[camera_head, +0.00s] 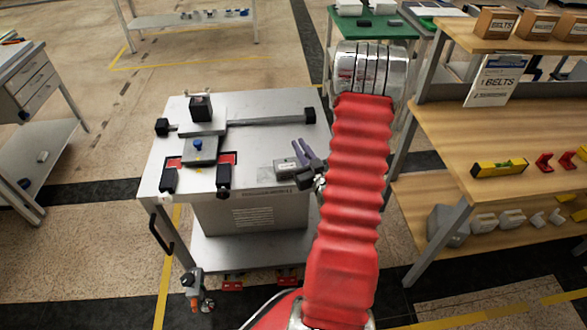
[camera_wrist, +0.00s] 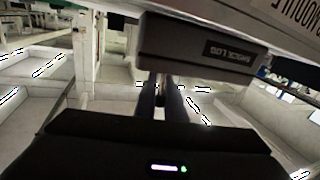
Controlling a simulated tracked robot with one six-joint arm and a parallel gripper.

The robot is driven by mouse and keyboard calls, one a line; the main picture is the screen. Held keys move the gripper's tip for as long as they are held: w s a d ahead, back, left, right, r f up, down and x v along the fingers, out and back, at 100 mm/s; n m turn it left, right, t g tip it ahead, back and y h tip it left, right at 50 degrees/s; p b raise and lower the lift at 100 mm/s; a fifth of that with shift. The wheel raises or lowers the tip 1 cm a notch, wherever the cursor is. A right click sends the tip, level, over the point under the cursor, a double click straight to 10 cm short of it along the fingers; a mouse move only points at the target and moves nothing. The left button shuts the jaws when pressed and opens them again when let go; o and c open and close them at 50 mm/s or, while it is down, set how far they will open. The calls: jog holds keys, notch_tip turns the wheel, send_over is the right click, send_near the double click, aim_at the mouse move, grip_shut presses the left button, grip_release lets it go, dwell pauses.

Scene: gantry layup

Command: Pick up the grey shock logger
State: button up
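The grey shock logger (camera_head: 286,167) is a small box with a dark label, lying near the right edge of the cart's metal top. In the wrist view the shock logger (camera_wrist: 200,45) is large and close, with its label facing me. My gripper (camera_head: 301,150) is at the cart's right side, just right of the logger. In the wrist view its two dark fingers (camera_wrist: 162,88) run up towards the logger with a narrow gap between them. The logger hides their tips there, so contact is not clear. I see nothing held between the fingers.
The cart top (camera_head: 265,145) also bears a fixture with dark clamps and a black block (camera_head: 201,108). Wooden shelves (camera_head: 432,190) with boxes and tools stand close on the right. A drawer bench (camera_head: 35,85) stands at the left. Open floor lies between bench and cart.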

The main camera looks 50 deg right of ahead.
grip_shut()
dwell(1.1)
jog(key=shift+r, duration=0.15)
notch_tip(320, 180, up, 10)
dwell(0.6)
jog(key=shift+w, duration=0.1)
dwell(0.5)
